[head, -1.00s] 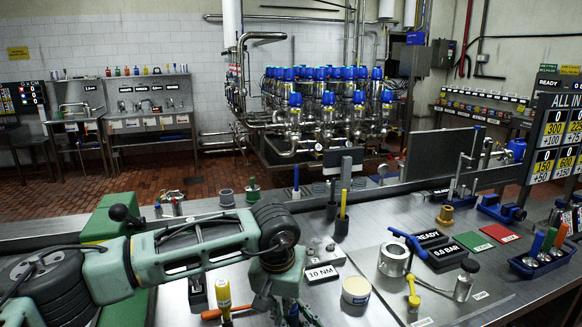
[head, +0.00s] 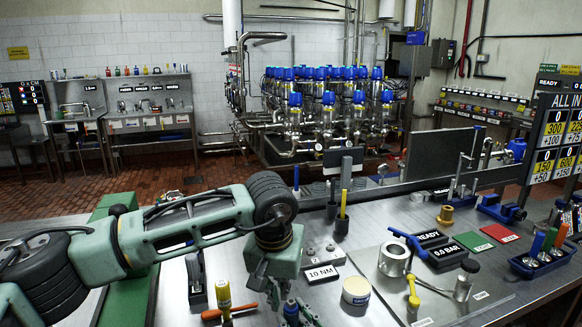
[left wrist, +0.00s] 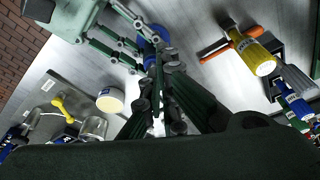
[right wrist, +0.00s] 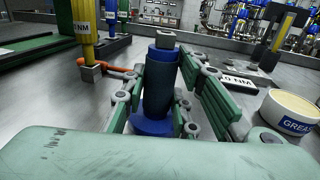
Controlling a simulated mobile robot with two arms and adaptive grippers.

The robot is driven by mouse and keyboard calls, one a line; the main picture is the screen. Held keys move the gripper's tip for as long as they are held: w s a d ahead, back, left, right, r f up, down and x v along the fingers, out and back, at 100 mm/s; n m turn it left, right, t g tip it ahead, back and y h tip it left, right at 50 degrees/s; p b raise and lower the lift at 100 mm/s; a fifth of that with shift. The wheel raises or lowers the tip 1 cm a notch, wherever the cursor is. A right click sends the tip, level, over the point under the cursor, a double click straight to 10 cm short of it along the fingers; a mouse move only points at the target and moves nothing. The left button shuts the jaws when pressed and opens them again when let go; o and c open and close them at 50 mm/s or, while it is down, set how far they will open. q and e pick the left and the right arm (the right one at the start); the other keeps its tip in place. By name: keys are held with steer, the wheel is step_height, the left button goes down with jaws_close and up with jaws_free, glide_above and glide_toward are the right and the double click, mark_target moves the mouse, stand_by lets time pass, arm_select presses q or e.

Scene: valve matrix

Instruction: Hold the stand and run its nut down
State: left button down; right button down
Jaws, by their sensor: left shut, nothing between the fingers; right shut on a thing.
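The blue stand (right wrist: 157,90) is upright in the right wrist view, with a squared grey piece at its top; I cannot tell which part is the nut. Its blue top also shows in the head view (head: 291,307). My right gripper (right wrist: 160,98) is shut on the stand's column, one finger on each side. In the left wrist view the right gripper's green fingers reach the blue stand (left wrist: 148,48) from upper left. My left gripper (left wrist: 158,75) is shut and empty. In the head view the left gripper (head: 268,288) points down just beside the stand's top.
A 10 NM sign (head: 322,273) and a grease tub (head: 356,291) stand to the right. Steel rings (head: 394,260) and a yellow-handled valve (head: 413,293) are farther right.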

arm_select(q)
steer(key=shift+r, duration=0.55)
arm_select(e)
steer(key=c, duration=1.3)
jaws_free()
